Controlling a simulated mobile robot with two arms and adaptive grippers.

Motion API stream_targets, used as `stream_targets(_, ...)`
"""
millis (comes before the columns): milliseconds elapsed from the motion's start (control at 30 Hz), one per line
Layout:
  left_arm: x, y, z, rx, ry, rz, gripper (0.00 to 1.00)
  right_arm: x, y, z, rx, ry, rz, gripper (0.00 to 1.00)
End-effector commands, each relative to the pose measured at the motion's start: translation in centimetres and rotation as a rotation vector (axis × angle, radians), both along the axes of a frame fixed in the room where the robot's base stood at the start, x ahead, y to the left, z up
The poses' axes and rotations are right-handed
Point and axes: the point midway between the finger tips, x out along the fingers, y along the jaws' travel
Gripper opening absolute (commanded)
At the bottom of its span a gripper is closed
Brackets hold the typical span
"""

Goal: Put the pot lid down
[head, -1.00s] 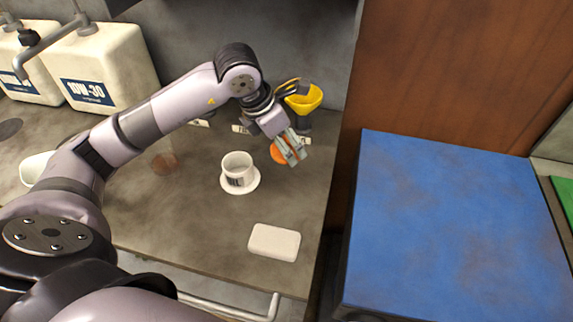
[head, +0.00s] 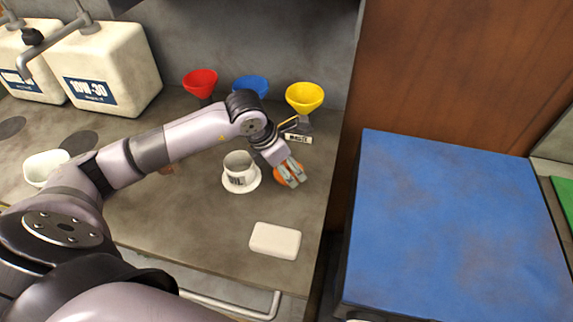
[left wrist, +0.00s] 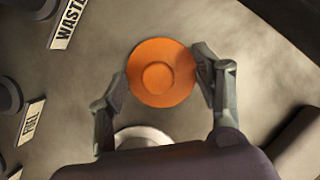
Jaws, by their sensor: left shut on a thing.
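The pot lid is a round orange disc with a raised round centre (left wrist: 158,77), and part of it shows in the head view (head: 281,174). My left gripper (head: 293,179) is shut on it, with one finger at each side in the left wrist view (left wrist: 163,88). The fingers hide much of the lid in the head view. The lid is over the right part of the grey bench (head: 210,230), beside the white pot (head: 240,169). I cannot tell whether it touches the bench. My right gripper is not in view.
The pot, lidless, stands on a white saucer (head: 242,188). Red (head: 200,82), blue (head: 250,86) and yellow (head: 305,97) funnels stand at the back, with a label (head: 299,138) by the yellow one. A white block (head: 275,240) lies in front. The blue surface (head: 450,230) at right is clear.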

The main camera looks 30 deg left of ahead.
Motion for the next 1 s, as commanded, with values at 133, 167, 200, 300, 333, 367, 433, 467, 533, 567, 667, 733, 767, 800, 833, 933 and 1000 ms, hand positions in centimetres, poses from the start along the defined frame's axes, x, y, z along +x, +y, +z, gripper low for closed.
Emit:
stream_targets(133,0.0,0.0,-0.1,0.001,0.001,0.0,0.68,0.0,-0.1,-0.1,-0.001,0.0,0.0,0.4)
stream_targets(167,0.0,0.0,-0.1,0.001,0.001,0.0,0.7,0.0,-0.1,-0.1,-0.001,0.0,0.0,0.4)
stream_targets(200,0.0,0.0,-0.1,0.001,0.001,0.0,0.73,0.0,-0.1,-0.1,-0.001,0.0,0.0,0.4)
stream_targets(300,0.0,0.0,-0.1,0.001,0.001,0.0,0.79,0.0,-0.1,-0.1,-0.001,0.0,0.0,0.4)
stream_targets(333,0.0,0.0,-0.1,0.001,0.001,0.0,0.81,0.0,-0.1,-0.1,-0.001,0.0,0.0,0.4)
stream_targets(367,0.0,0.0,-0.1,0.001,0.001,0.0,0.81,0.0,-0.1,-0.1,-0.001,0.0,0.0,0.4)
stream_targets(433,0.0,0.0,-0.1,0.001,0.001,0.0,0.81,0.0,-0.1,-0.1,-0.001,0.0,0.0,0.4)
stream_targets(467,0.0,0.0,-0.1,0.001,0.001,0.0,0.81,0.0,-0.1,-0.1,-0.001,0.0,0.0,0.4)
stream_targets(533,0.0,0.0,-0.1,0.001,0.001,0.0,0.81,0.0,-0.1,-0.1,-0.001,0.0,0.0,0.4)
stream_targets(567,0.0,0.0,-0.1,0.001,0.001,0.0,0.81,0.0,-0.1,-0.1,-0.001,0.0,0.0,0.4)
stream_targets(667,0.0,0.0,0.1,0.001,0.001,0.0,0.81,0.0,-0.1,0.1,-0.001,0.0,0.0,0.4)
stream_targets(733,0.0,0.0,0.5,0.0,0.0,0.0,0.81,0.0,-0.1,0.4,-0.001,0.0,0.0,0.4)
stream_targets(767,-0.1,0.1,0.7,0.001,-0.002,0.0,0.81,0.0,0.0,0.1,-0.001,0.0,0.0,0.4)
stream_targets(800,-0.3,0.3,1.2,0.001,-0.003,0.0,0.81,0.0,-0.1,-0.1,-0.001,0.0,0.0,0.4)
stream_targets(833,-0.4,0.4,1.6,0.002,-0.005,0.001,0.81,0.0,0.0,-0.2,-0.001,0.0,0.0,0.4)
stream_targets(933,-1.1,0.8,3.5,0.003,-0.006,0.0,0.81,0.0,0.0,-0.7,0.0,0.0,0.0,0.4)
stream_targets(1000,-1.7,1.1,5.0,0.003,-0.007,-0.002,0.81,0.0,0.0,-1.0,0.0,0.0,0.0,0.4)
